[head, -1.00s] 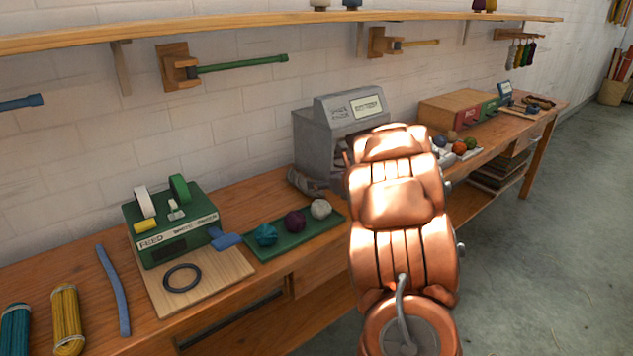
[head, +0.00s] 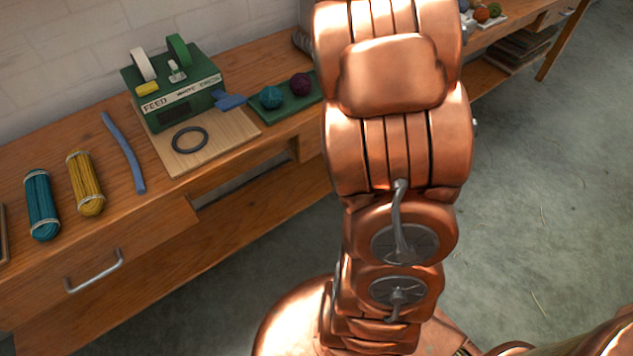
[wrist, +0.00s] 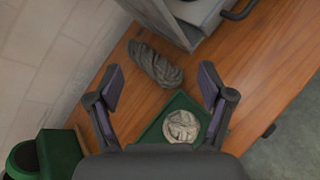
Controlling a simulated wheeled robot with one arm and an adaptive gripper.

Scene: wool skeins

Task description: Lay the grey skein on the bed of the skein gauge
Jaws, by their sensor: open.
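The grey skein (wrist: 157,65) is a twisted hank lying on the wooden bench in the wrist view, close beside a grey machine (wrist: 196,38). In the head view only a sliver of the skein (head: 301,41) shows past my copper arm. I cannot tell from the current frames whether the grey machine is the skein gauge; its bed is not visible. My gripper (wrist: 160,82) is open and empty, its two fingers spread, with the skein showing between and beyond the fingertips. The head view hides my gripper behind my arm.
A green tray (head: 284,113) holds teal and purple balls; its pale ball (wrist: 181,126) shows below the skein in the wrist view. A green feed box (head: 172,93) stands left on a board with a dark ring (head: 189,140). Teal (head: 41,204) and yellow (head: 86,183) skeins lie further left.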

